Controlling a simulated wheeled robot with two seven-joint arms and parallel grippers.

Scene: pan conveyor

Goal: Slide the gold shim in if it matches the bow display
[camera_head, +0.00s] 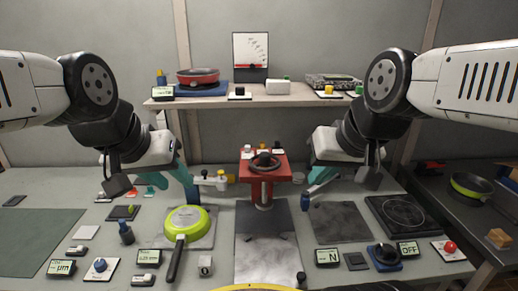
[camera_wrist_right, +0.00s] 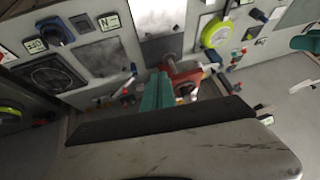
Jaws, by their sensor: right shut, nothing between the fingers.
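I cannot make out the gold shim for sure; a small yellow piece (camera_head: 231,178) shows behind the green pan, right of my left gripper. Several small displays stand on the bench: a mm one (camera_head: 149,256), a µm one (camera_head: 61,268) and an N one (camera_head: 327,258). I cannot tell which is the bow display. The green pan (camera_head: 184,220) lies face down on a grey plate. My left gripper (camera_head: 190,192) hangs behind it, jaws unclear. My right gripper (camera_head: 308,192) is right of the red press (camera_head: 264,168); in the wrist view its teal fingers (camera_wrist_right: 160,78) are together and empty.
A shelf (camera_head: 290,97) at the back holds a red pan (camera_head: 198,75) and small blocks. A black hot plate (camera_head: 401,215), an OFF display (camera_head: 409,249) and a red button (camera_head: 449,247) stand at the right. The green mat (camera_head: 38,240) at the left is bare.

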